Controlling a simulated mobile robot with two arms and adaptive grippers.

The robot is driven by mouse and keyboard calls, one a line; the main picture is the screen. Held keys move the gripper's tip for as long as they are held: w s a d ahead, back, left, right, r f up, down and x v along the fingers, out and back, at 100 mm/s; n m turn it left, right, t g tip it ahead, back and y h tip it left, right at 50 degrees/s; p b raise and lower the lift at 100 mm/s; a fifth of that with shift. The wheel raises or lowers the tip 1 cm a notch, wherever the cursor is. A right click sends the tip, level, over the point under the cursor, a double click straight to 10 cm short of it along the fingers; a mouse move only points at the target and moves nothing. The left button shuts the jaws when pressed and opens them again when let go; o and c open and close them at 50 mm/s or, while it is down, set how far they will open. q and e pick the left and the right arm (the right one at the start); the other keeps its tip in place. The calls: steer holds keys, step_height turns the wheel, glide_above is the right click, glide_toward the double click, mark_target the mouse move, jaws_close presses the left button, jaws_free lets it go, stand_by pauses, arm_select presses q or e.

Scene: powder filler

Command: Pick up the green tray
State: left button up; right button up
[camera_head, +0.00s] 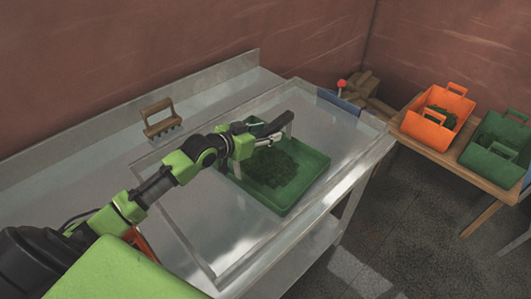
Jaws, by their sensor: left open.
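The green tray (316,172) lies on the steel table and holds a dark, loose heap of green material. My left gripper (280,130) is over the tray's far left part, with its fingers pointing right. It is open, and I see nothing held in it. Part of the tray's far left side is hidden behind the gripper and wrist. I cannot tell whether a finger touches the tray. My right gripper is not in view.
The steel table (190,225) has a raised back edge and bare space left of the tray. A brown rake-like tool (158,118) stands behind. A red-knobbed lever (341,84) is at the far corner. An orange crate (428,132) and a green crate (485,160) stand on a wooden bench.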

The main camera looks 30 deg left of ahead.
arm_select(q)
steer(key=shift+s, duration=0.1)
jaws_close()
steer(key=shift+r, duration=0.15)
steer(key=shift+r, duration=0.1)
